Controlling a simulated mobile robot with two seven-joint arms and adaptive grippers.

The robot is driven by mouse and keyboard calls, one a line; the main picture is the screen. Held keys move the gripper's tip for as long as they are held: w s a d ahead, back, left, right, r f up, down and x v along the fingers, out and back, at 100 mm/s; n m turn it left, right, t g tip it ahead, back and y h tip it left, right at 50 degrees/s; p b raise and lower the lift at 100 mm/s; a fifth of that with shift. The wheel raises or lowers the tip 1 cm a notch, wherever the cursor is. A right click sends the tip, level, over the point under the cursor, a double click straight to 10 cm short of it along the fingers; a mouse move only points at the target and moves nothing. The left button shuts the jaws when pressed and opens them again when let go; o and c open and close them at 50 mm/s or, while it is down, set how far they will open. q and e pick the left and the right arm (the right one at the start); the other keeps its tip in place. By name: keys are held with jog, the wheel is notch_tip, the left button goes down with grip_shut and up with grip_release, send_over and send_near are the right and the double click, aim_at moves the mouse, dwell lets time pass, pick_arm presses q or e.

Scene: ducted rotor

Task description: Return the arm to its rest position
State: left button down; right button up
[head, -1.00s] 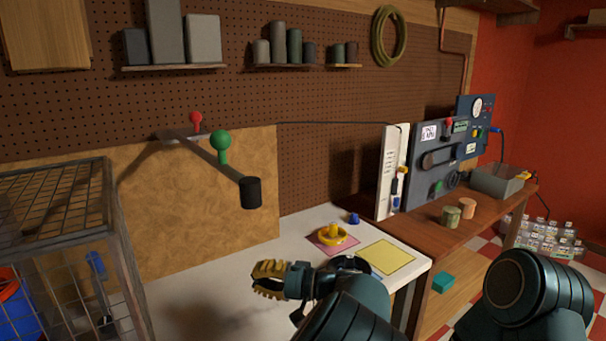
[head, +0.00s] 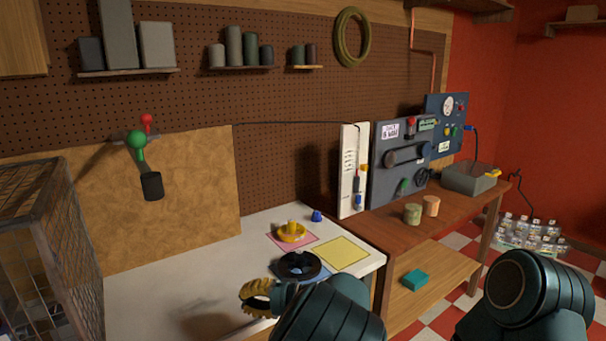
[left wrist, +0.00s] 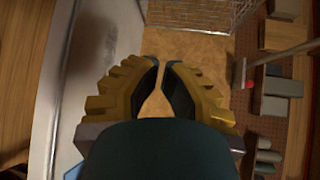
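My left gripper (head: 258,297) has gold ribbed fingers and is over the front of the white table (head: 170,295), left of a black round rotor-like part (head: 299,266). The left wrist view shows its fingertips (left wrist: 162,65) a little apart with nothing between them. My left arm link (head: 335,312) shows at the bottom middle of the head view. My right arm link (head: 530,300) shows at the lower right, and its gripper is out of view. A yellow ring part (head: 292,233) sits on a pink square; the yellow square (head: 342,252) beside it is bare.
A wire cage (head: 45,240) stands at the left. A wall arm with a green ball (head: 136,139) and black cylinder (head: 151,186) juts out above the table. A wooden bench (head: 400,232) at the right carries two small cylinders and panels. A blue knob (head: 317,215) is at the table's back.

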pick_arm(q)
jog(key=s+a+f+m+g+h, duration=0.1)
jog(key=a+f+h, duration=0.15)
jog(key=f, duration=0.25)
jog(key=s+a+f+g+h, duration=0.1)
jog(key=s+a+f, duration=0.1)
jog(key=a+f, duration=0.3)
jog(key=s+d+f+g+h, duration=0.1)
jog(key=s+f+g+h, duration=0.2)
jog(key=s+f+h, duration=0.65)
jog(key=s+d+f+n+t+h, duration=0.3)
jog(key=s+d+f+n+h, duration=0.3)
jog(key=s, duration=0.6)
jog(key=shift+d+f+t+h, duration=0.4)
jog(key=shift+d+f+h, duration=0.1)
jog(key=shift+d+f, duration=0.25)
